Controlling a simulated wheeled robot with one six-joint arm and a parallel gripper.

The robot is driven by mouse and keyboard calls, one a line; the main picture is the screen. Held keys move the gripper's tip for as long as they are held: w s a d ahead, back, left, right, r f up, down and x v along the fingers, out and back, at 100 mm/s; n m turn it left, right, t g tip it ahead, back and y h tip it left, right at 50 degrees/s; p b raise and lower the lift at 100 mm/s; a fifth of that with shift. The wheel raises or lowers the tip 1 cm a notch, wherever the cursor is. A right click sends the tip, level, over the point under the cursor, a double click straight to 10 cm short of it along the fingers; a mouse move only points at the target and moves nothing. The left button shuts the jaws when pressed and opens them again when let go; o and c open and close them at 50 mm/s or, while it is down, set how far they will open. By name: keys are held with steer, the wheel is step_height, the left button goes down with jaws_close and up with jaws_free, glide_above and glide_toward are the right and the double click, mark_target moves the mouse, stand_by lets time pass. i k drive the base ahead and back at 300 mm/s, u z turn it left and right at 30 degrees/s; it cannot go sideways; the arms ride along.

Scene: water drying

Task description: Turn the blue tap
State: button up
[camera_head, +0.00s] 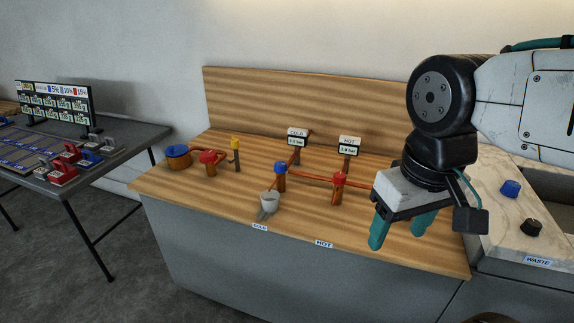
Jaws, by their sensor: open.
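The blue tap (280,169) tops a copper pipe fitting on the wooden counter, below the COLD gauge (297,135). My gripper (401,230) hangs over the right part of the counter, right of both taps. Its two teal fingers are apart, point down and hold nothing. The blue tap is clear of my arm in this view.
A blue-topped copper pot (178,157), another red valve (208,157) and a yellow-topped post (235,143) stand at the counter's left. A marble counter at right holds a blue knob (510,188) and a black knob (531,227). A dark table (120,140) stands far left.

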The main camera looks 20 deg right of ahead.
mark_target(511, 188)
steer(key=u, duration=0.05)
steer(key=k, duration=1)
steer(key=z, duration=1.65)
steer(key=i, duration=1.3)
steer(key=u, duration=0.7)
